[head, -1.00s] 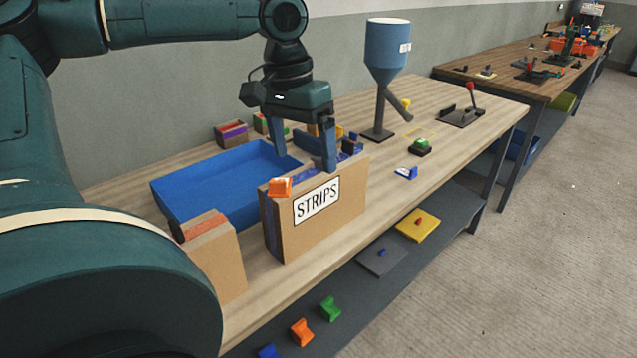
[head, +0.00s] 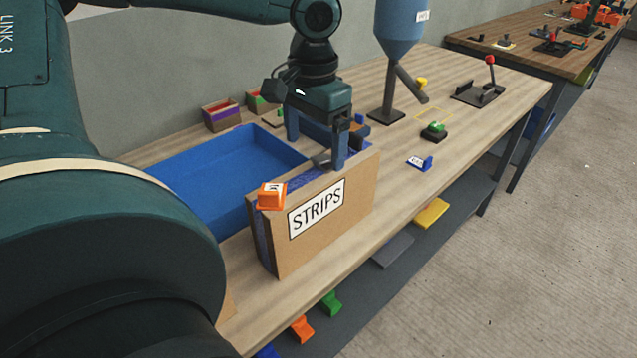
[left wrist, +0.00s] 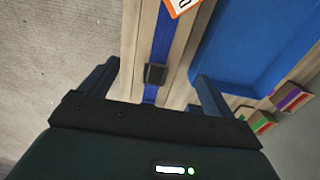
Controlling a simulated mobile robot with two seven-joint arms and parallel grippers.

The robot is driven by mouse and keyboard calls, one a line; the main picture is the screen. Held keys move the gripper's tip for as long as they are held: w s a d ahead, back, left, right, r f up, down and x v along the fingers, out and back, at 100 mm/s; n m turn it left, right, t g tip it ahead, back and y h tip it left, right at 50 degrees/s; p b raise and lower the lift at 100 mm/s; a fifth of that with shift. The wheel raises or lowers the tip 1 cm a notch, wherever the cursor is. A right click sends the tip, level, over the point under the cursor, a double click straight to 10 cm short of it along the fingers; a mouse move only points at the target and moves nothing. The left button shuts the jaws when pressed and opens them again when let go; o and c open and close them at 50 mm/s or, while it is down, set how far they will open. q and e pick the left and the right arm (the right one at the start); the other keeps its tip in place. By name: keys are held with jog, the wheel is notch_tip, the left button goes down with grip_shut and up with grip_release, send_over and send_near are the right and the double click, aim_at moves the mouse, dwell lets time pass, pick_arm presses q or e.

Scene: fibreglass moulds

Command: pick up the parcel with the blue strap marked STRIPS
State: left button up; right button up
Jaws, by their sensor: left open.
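The parcel marked STRIPS (head: 330,230) is an upright cardboard box on the bench, with a white label on its front. Its blue strap (head: 262,240) runs down the left end and over the top. In the left wrist view the strap (left wrist: 162,40) runs lengthwise along the parcel's top, with a dark buckle (left wrist: 154,74). My left gripper (head: 315,153) is open above the parcel's top, towards its far end. In the left wrist view the open fingers (left wrist: 155,88) are on either side of the strap and buckle; contact cannot be told. My right gripper is not in view.
A blue tray (head: 205,165) stands behind the parcel. An orange labelled piece (head: 271,196) is at its near top corner. A blue hopper on a stand (head: 398,35), a green button (head: 434,131) and a blue labelled piece (head: 420,162) stand to the right. Bare bench lies between.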

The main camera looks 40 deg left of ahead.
aim_at(319, 171)
pick_arm(q)
jog(key=f, duration=0.8)
jog(key=shift+w+d+f, duration=0.15)
jog(key=shift+w+f, duration=0.1)
jog(key=shift+w, duration=0.1)
jog(key=shift+c, duration=0.4)
jog(key=shift+r, duration=0.1)
jog(key=c, duration=1.8)
